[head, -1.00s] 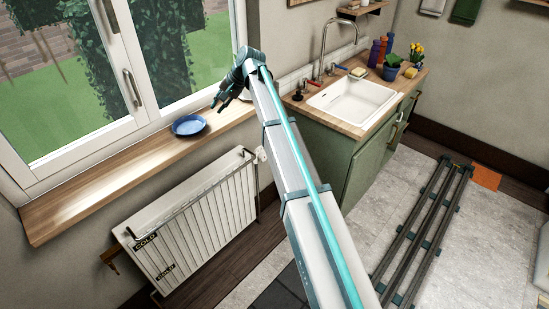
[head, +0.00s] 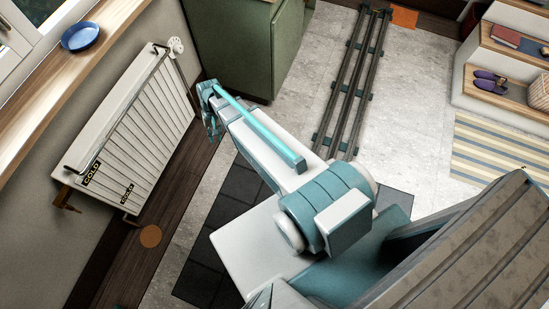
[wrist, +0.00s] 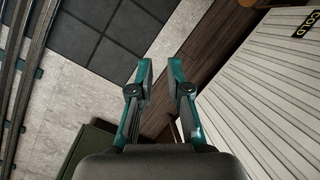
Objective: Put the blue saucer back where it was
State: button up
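The blue saucer (head: 81,37) lies on the wooden windowsill (head: 48,82) at the upper left of the head view. My gripper (head: 213,133) is well away from it, lower down, in front of the radiator's right end. In the wrist view my gripper (wrist: 161,88) has its two fingers apart with nothing between them; the floor shows through the gap. The saucer is not in the wrist view.
A white radiator (head: 130,125) with COLD labels stands below the sill; it also shows in the wrist view (wrist: 262,100). A green cabinet (head: 235,50) stands beyond my gripper. Rails (head: 350,85) cross the tiled floor. Shelf steps (head: 500,65) hold shoes and a basket at the upper right.

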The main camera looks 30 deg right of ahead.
jog(key=s+d+f+n+g, duration=0.1)
jog(key=s+d+f, duration=0.1)
jog(key=s, duration=0.9)
jog(key=s+d+f+n+g+h, duration=0.1)
jog(key=s+d+f+g, duration=0.1)
jog(key=s, duration=0.9)
jog(key=s+d+f+n+g+h, duration=0.1)
jog(key=s+f, duration=0.3)
jog(key=s, duration=0.7)
jog(key=shift+s+d+f, duration=0.2)
jog(key=shift+s+d, duration=0.1)
jog(key=shift+d, duration=0.3)
